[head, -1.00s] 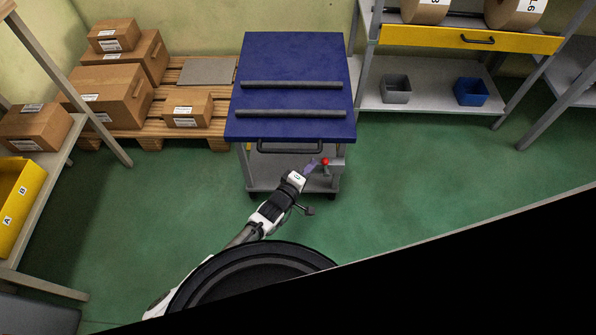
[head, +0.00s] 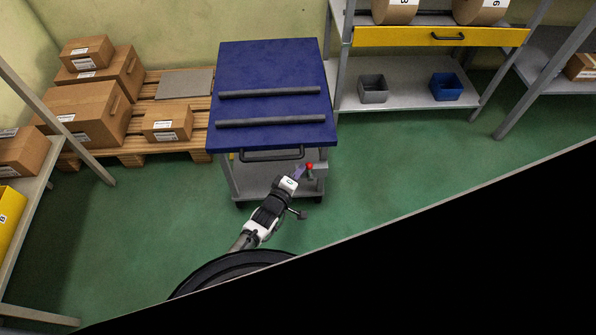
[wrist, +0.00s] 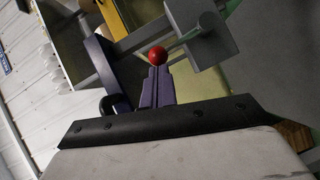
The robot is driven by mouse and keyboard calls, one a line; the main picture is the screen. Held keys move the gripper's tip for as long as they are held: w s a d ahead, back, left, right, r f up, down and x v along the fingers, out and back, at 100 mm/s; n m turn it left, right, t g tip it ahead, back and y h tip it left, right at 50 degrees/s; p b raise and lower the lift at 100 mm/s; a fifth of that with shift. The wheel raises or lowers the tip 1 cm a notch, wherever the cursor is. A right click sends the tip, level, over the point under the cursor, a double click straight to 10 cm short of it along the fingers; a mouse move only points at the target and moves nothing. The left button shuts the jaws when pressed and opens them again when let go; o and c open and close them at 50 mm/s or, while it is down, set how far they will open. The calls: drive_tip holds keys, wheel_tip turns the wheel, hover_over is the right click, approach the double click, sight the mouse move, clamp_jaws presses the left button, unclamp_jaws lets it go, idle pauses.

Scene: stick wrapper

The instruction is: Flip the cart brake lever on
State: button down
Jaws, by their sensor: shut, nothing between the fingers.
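The cart (head: 270,85) has a blue top, a dark push handle (head: 272,155) and a grey lower shelf. The brake lever's red ball knob (head: 310,166) is at the cart's near right corner, beside a grey bracket (head: 319,172). My gripper (head: 299,172) is shut and empty, with its purple fingers just left of the knob in the head view. In the wrist view the red knob (wrist: 158,55) shows right at the fingertips (wrist: 158,70), next to the grey bracket block (wrist: 205,40). I cannot tell whether fingers and knob touch. Most of the lever's rod is hidden.
Two dark bars (head: 270,122) lie across the cart top. A pallet (head: 190,140) with cardboard boxes (head: 85,112) is on the left. A shelf with a grey bin (head: 373,90) and a blue bin (head: 446,88) is on the right. Green floor around the cart is free.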

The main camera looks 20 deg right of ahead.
drive_tip(key=shift+d+r, duration=0.1)
drive_tip(key=shift+s+d+r+m+g+y+p, duration=0.1)
drive_tip(key=shift+s+d+m+y+p, duration=0.15)
drive_tip(key=shift+d+m+y+p, duration=0.55)
drive_tip(key=shift+s+d+r+m+g+y+p, duration=0.1)
drive_tip(key=shift+s+d+r+m+y+p, duration=0.1)
drive_tip(key=shift+d+m+y+p, duration=0.55)
drive_tip(key=shift+s+d+r+m+g+y+p, duration=0.1)
drive_tip(key=shift+s+d+m+y+p, duration=0.15)
drive_tip(key=shift+d+m+y+p, duration=0.5)
drive_tip(key=shift+d+p, duration=0.3)
drive_tip(key=shift+r, duration=0.1)
